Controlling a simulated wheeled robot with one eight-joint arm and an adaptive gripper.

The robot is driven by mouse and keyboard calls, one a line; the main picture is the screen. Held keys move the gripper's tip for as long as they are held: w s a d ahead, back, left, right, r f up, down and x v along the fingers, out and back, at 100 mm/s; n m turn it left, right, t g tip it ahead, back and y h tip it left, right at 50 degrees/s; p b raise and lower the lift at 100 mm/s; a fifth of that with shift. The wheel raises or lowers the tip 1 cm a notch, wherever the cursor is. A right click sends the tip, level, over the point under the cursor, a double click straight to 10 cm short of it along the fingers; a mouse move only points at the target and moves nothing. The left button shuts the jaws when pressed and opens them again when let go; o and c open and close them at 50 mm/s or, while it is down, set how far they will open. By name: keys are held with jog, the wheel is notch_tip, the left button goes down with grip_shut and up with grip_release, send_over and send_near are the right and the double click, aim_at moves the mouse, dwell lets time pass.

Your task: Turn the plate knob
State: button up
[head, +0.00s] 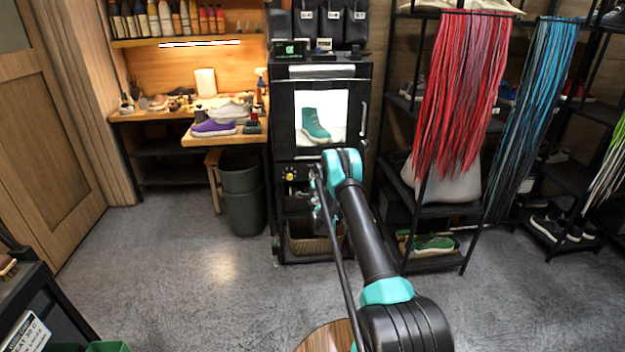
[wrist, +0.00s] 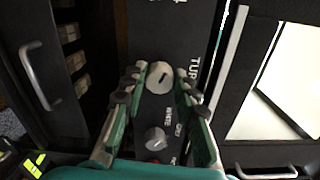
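In the wrist view two pale round knobs sit on a dark panel: an upper knob (wrist: 160,77) with a dark pointer mark and a lower knob (wrist: 155,138). White lettering beside them is only partly readable, so I cannot tell which is the plate knob. My gripper (wrist: 160,73) has its green, dark-padded fingers apart, on either side of the upper knob. Small gaps seem to show between the pads and the knob; contact is not clear. In the head view my gripper (head: 317,200) is small, at the front of the black cabinet (head: 283,117), partly hidden by my arm.
The cabinet has a lit window (head: 310,120) with a teal boot behind it. A bar handle (wrist: 38,75) is left of the panel in the wrist view. A dark bin (head: 243,205) stands left of the cabinet; hanging red laces (head: 455,90) are to its right.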

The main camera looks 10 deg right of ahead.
jog(key=o, duration=0.4)
jog(key=s, duration=0.7)
jog(key=shift+s, duration=0.3)
